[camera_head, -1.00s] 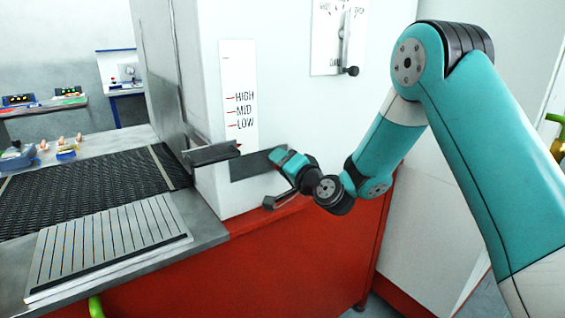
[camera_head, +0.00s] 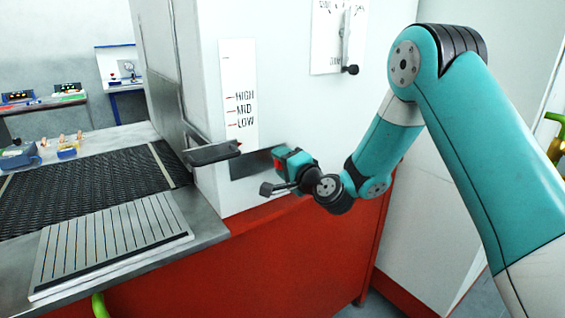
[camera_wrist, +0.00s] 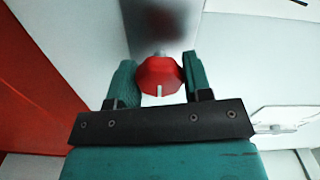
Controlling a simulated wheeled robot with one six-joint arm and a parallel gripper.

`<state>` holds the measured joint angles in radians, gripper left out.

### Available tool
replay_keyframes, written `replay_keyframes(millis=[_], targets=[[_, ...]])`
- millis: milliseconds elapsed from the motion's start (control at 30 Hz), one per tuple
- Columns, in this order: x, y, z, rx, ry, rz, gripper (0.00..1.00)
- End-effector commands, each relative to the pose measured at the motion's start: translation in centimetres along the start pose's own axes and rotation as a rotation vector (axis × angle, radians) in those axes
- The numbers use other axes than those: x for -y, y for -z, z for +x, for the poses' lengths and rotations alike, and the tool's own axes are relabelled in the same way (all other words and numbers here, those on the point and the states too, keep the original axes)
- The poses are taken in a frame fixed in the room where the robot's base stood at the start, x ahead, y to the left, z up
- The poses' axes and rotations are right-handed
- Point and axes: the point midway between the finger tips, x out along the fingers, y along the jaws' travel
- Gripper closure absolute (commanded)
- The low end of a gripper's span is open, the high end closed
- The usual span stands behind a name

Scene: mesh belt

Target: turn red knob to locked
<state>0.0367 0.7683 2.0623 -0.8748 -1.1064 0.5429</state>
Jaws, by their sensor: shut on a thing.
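The red knob (camera_wrist: 158,74) sits between the two teal fingers of my gripper (camera_wrist: 160,80) in the wrist view. The fingers are shut on its sides. A short pale mark on the knob points to the bottom of that view. In the head view my gripper (camera_head: 284,162) is at the grey plate (camera_head: 247,165) low on the white housing. Only a small red patch of the knob (camera_head: 279,163) shows there. No locked marking is readable in either view.
A dark bar (camera_head: 212,153) juts from the housing left of my gripper. A scale (camera_head: 239,95) reads HIGH, MID, LOW. A lever panel (camera_head: 330,40) is above. The mesh belt (camera_head: 95,190) and a ribbed plate (camera_head: 110,245) lie left.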

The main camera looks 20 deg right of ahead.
Motion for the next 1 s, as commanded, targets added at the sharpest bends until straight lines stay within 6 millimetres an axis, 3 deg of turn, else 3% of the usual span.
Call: replay_keyframes(millis=[133,167,233,267,667,1000], targets=[[0.0,0.1,0.0,-0.003,0.001,0.001,0.78],[0.0,0.1,0.0,-0.003,0.001,0.001,0.47],[0.0,0.1,0.0,-0.002,0.001,0.001,0.31],[0.0,0.1,0.0,-0.002,0.000,0.001,0.29],[-0.4,0.0,-0.9,-0.001,-0.001,0.000,0.29],[-0.9,0.0,-7.7,-0.005,0.000,-0.001,0.29]])
